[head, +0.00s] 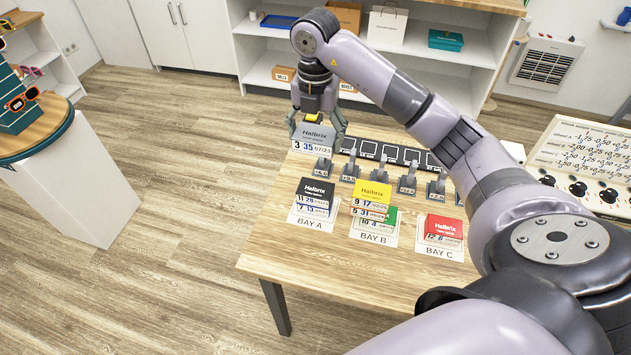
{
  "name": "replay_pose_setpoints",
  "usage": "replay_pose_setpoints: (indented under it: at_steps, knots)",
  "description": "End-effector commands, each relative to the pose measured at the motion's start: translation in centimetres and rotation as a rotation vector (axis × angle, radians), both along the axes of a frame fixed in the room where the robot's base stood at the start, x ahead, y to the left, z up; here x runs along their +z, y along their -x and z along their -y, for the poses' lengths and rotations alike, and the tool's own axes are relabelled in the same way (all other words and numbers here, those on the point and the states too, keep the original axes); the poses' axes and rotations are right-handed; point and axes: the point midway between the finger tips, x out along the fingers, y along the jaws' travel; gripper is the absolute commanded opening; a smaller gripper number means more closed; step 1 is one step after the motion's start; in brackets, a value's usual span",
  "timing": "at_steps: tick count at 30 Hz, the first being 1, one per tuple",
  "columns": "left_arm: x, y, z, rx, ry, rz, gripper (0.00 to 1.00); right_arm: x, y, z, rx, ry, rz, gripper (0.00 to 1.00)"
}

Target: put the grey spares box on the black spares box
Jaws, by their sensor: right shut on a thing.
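The grey spares box (313,135) is held in my right gripper (316,124), with one finger on each side of it. It is above the far left part of the table, behind and apart from the black box, and looks about level. The black spares box (316,189) is at BAY A, at the table's front left. It seems to lie on another box, of which mostly the label edge shows. Nothing lies on top of the black box. My left gripper is not in view.
At BAY B a yellow box (371,193) sits over a green box (393,217). A red box (444,227) is at BAY C. A row of small grey stands (348,172) and a black slotted strip (392,153) lie behind the bays. The table (285,236) is bare in front.

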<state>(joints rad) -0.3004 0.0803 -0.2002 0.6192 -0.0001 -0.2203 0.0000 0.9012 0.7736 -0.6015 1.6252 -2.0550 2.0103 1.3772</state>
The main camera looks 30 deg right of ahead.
Motion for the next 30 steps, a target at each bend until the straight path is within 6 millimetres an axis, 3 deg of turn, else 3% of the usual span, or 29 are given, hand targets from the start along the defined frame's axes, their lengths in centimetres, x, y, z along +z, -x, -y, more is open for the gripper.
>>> replay_pose_setpoints:
  at_steps: [6,10,24,30]
  knots:
    - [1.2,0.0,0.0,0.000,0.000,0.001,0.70,-5.8,0.2,0.0,0.000,0.000,-0.006,0.44]
    - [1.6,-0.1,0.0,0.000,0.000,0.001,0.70,-8.4,0.1,0.0,0.002,-0.001,-0.003,0.44]
    - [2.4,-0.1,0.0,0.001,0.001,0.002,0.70,-13.9,0.0,0.0,0.002,-0.001,-0.001,0.44]
    - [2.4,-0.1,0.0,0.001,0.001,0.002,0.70,-14.4,0.0,0.0,0.004,0.000,0.001,0.44]
